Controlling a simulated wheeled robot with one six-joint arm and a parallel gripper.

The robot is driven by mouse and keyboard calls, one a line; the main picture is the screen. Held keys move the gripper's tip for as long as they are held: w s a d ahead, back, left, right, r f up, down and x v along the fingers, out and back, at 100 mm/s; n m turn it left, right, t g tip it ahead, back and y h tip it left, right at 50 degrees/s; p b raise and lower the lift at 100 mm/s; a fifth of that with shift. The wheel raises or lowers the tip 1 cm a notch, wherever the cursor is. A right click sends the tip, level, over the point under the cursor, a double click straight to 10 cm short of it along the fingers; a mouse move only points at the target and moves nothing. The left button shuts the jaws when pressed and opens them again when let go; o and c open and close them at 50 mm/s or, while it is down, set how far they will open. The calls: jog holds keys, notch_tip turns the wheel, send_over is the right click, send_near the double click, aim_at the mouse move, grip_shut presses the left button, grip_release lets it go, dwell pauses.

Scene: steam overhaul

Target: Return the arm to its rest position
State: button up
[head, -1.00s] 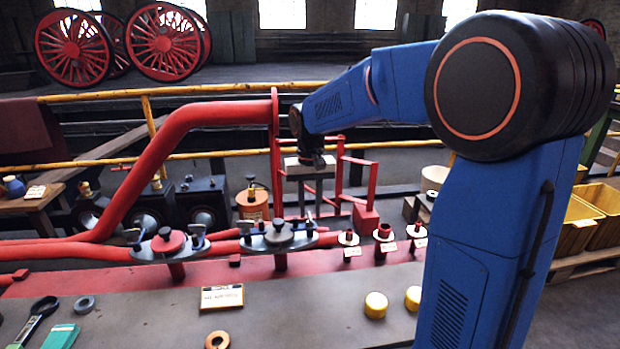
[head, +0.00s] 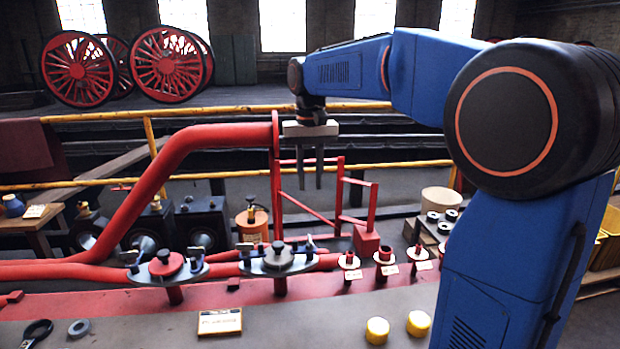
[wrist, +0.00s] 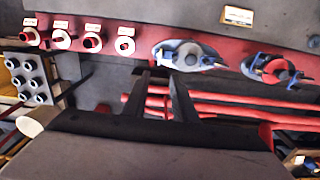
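My gripper (head: 310,186) hangs from the blue arm (head: 430,75), pointing down, in front of the upright red pipe flange (head: 276,175) in the head view. Its two dark fingers are apart with nothing between them. They also show apart in the wrist view (wrist: 160,82), over the red pipes. The fingers are above the grey valve cover (head: 278,257) and appear clear of everything.
A red valve cover (head: 166,264) sits left of the grey one. Small flanged fittings (head: 385,255) stand in a row to the right. Two yellow caps (head: 377,330) and a label plate (head: 220,321) lie on the bench. A yellow rail (head: 215,112) runs behind.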

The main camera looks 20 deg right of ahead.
dwell(0.5)
jog(key=s+d+f+t, duration=0.1)
jog(key=s+f, duration=0.4)
jog(key=s, duration=0.5)
jog(key=s+d+f+n+t, duration=0.1)
jog(key=s+f, duration=0.4)
jog(key=s, duration=0.5)
jog(key=s+d+f+n+t, duration=0.1)
jog(key=s+f, duration=0.4)
jog(key=s, duration=0.6)
jog(key=shift+f+t, duration=0.35)
jog(key=shift+t, duration=0.55)
